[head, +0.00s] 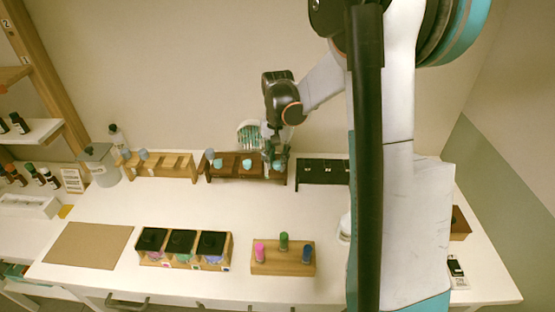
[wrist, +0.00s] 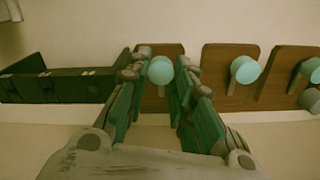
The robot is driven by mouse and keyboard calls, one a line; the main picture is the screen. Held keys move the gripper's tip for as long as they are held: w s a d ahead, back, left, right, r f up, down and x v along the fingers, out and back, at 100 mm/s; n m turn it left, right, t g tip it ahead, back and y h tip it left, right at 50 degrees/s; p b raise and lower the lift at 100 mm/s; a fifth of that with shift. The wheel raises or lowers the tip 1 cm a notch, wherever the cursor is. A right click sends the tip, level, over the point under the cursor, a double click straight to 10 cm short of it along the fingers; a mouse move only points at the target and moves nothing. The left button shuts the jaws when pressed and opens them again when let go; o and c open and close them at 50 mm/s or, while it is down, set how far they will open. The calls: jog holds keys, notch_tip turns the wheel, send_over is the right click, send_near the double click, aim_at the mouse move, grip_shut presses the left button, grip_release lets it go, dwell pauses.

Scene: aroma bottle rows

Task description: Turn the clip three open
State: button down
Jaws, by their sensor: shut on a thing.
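A dark brown wooden rack (head: 233,172) with teal round-headed clips stands at the back middle of the table. My gripper (head: 277,160) is at the rack's right end in the head view. In the wrist view my gripper's fingers (wrist: 160,72) are on both sides of one teal clip (wrist: 160,69), on the brown panel nearest the black rack, and shut on it. Two other teal clips, the middle clip (wrist: 245,69) and the far clip (wrist: 310,70), stick out from their panels. No clip numbers are readable. The fingers partly hide the held clip's panel.
A black rack (head: 322,172) stands close beside the brown rack. A lighter wooden rack (head: 160,165) is to the left. Black-lidded jars (head: 181,241) and a wooden block with coloured pegs (head: 283,262) stand in front. The table's middle is clear.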

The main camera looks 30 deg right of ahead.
aim_at(277, 162)
dwell(0.3)
jog(key=c, duration=1.4)
grip_release()
notch_tip(277, 162, up, 12)
